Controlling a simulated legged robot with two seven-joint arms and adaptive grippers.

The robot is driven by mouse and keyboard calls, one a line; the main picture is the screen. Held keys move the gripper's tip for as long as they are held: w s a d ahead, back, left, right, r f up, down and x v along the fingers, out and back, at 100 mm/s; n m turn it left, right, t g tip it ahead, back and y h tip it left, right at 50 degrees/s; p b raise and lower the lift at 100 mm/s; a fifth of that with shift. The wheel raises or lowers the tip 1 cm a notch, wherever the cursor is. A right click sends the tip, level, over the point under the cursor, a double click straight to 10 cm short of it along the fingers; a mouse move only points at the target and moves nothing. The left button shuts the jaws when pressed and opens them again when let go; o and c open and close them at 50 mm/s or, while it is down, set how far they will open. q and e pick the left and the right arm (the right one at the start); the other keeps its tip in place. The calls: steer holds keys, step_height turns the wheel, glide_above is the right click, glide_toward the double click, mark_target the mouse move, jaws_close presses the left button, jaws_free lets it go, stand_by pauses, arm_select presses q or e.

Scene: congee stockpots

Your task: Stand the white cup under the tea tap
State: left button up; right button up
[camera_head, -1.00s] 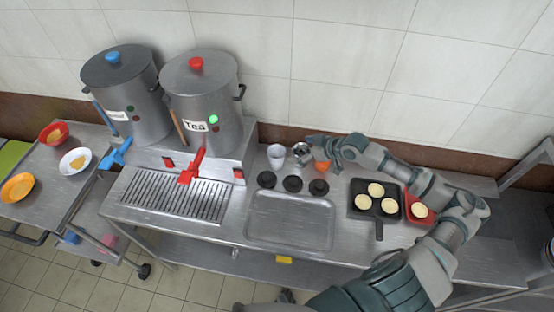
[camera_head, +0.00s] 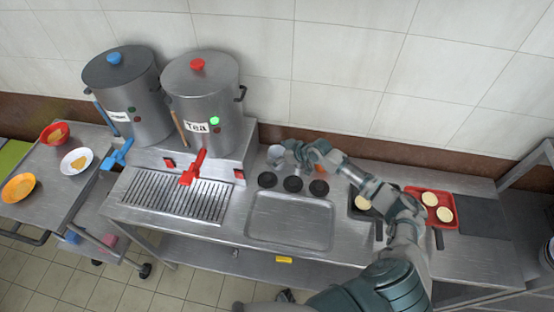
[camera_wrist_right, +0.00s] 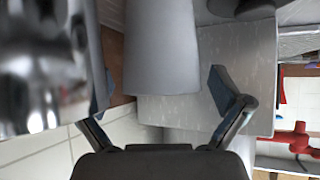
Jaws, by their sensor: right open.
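The white cup (camera_head: 276,155) stands upright on the counter, right of the tea pot's base. In the right wrist view the cup (camera_wrist_right: 161,45) shows large and pale, between my two spread fingers. My right gripper (camera_head: 291,150) is open and beside the cup in the head view; I cannot tell whether a finger touches it. The tea pot (camera_head: 203,90) has a red knob, a "Tea" label and a lit green light. The red tea tap (camera_head: 193,168) is at its front, above the slotted drip grate (camera_head: 178,195). My left gripper is not in view.
A shiny metal vessel (camera_wrist_right: 40,70) is close by my finger in the wrist view. Several black round pieces (camera_head: 293,184) lie before the cup, with an empty tray (camera_head: 290,222) below. A second pot with a blue tap (camera_head: 117,154) stands left. The grate is clear.

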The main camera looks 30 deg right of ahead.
steer(key=shift+s+r, duration=0.1)
steer(key=c, duration=1.3)
